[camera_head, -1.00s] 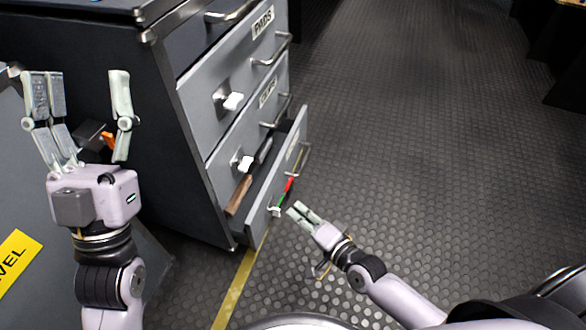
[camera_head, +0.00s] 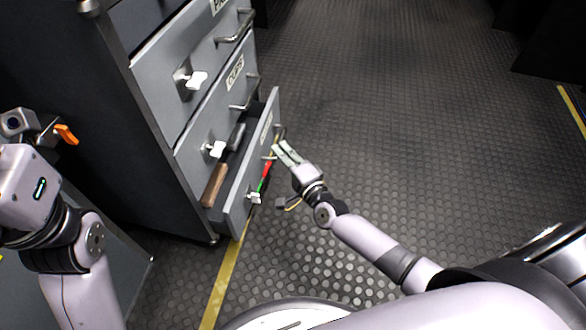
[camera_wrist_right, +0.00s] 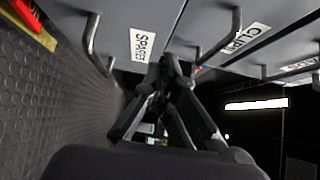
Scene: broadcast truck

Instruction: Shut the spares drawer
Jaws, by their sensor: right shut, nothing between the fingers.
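The spares drawer (camera_head: 246,178) is the bottom drawer of the grey cabinet and stands pulled out. In the right wrist view its front (camera_wrist_right: 125,20) bears the SPARES label (camera_wrist_right: 143,48), with a bar handle (camera_wrist_right: 93,45) beside it. My right gripper (camera_head: 279,150) is shut and empty, close to the outer face of the drawer front near its handle. I cannot tell whether it touches. In the right wrist view its fingertips (camera_wrist_right: 168,68) are together near the label.
A brown block (camera_head: 214,186) and a dark item (camera_head: 237,136) lie in the drawer. A red and green strip (camera_head: 265,176) is on its front. The upper drawers (camera_head: 160,75) are shut, with white latches (camera_head: 196,80). The floor (camera_head: 400,120) to the right is clear.

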